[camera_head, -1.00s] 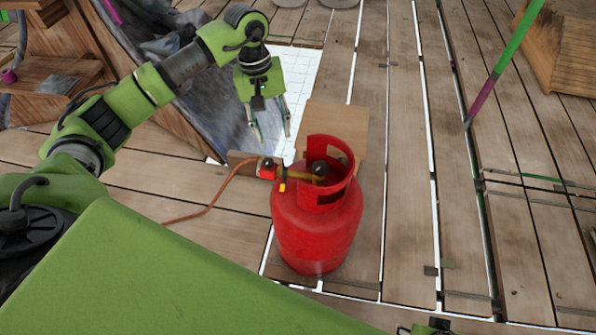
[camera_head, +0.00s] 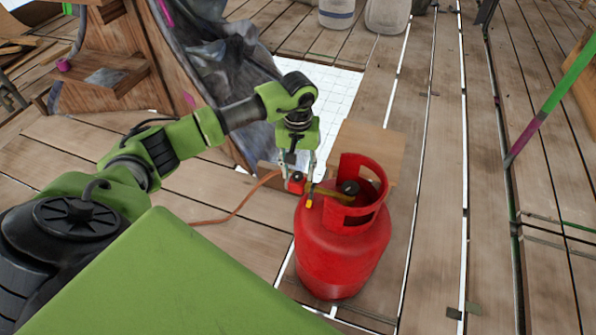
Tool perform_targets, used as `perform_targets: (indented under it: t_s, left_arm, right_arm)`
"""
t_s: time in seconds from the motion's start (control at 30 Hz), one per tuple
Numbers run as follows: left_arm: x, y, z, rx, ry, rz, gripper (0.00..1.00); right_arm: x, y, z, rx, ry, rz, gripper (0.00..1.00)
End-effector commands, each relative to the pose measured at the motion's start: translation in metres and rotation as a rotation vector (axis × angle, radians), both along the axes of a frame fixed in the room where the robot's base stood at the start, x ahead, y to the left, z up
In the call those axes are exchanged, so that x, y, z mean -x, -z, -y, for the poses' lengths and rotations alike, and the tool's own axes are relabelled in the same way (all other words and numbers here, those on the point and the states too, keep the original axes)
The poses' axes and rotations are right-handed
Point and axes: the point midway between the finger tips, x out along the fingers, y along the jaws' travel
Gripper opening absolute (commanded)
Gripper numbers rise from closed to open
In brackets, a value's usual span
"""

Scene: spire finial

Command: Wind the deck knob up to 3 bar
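A red gas cylinder (camera_head: 338,252) stands upright on the plank deck. At the left of its collar is a small red regulator part (camera_head: 295,185), which seems to be the knob. A yellow fitting (camera_head: 309,197) and a dark round valve top (camera_head: 349,188) are beside it. Any pressure reading is too small to see. My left gripper (camera_head: 297,170) points down at the regulator. Its fingers are apart, one on each side of the red part in this view; I cannot tell whether they touch it. My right gripper is out of view.
An orange hose (camera_head: 240,204) runs left from the regulator across the planks. A wooden board (camera_head: 366,145) lies behind the cylinder. A white grid panel (camera_head: 335,98) and a dark draped sheet (camera_head: 222,70) are further back. A green and purple pole (camera_head: 550,100) is at the right.

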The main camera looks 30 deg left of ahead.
Motion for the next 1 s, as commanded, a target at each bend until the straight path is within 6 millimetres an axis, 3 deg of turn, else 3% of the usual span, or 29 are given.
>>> perform_targets:
  t_s: [0.33,0.5,1.0]
  left_arm:
    - [-0.0001,0.0046,0.0002,0.001,0.000,0.000,0.38]
    - [-0.0001,0.0045,0.0002,0.001,0.000,0.000,0.00]
    - [-0.0003,0.0040,-0.0005,-0.001,-0.094,0.001,0.00]
  right_arm:
    - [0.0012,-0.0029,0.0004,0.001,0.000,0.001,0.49]
    - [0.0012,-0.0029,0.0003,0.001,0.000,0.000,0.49]
    - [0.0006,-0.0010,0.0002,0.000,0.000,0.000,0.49]
